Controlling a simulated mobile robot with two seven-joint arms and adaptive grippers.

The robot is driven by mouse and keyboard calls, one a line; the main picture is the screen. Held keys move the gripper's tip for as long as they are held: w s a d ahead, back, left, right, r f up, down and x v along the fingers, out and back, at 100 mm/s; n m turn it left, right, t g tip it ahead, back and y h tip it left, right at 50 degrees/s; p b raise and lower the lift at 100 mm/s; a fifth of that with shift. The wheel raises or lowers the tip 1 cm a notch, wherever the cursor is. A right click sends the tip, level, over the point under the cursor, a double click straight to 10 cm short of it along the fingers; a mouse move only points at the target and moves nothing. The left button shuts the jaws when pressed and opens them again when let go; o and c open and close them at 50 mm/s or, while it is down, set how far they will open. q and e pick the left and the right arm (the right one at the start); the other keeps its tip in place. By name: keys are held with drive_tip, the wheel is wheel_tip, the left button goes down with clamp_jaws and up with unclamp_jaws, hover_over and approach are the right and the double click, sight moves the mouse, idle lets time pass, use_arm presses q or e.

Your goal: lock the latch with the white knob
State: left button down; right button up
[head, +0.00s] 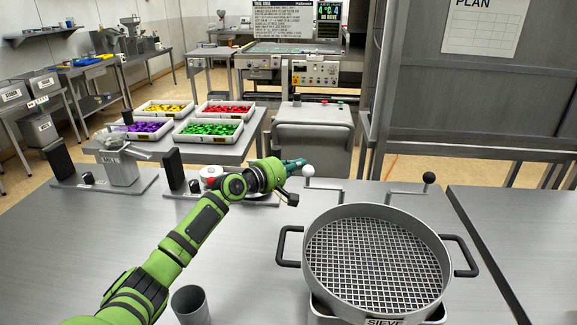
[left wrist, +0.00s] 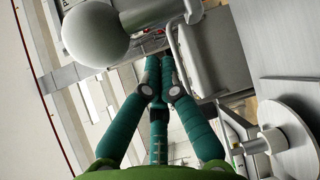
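The white knob (head: 308,171) sits on a bent metal rod at the back edge of the bench, behind the sieve. It also shows large in the left wrist view (left wrist: 95,33), at the upper left. My left gripper (head: 300,163) reaches in from the left and its fingertips are close to the knob. In the left wrist view its teal fingers (left wrist: 164,62) come together at the tips, with the knob to their left and not between them. I cannot tell whether they touch the knob or rod. My right gripper is out of view.
A round sieve (head: 376,255) with black side handles stands in front of the knob. A black knob (head: 429,177) on a similar rod is to the right. A grey metal cup (head: 190,304) stands near my left arm. Coloured trays (head: 208,130) fill a table behind.

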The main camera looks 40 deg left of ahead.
use_arm(q)
drive_tip(key=s+d+p, duration=0.2)
drive_tip(key=s, duration=0.1)
drive_tip(key=shift+d+r+p, duration=0.25)
drive_tip(key=shift+r+p, duration=0.1)
drive_tip(key=shift+r, duration=0.05)
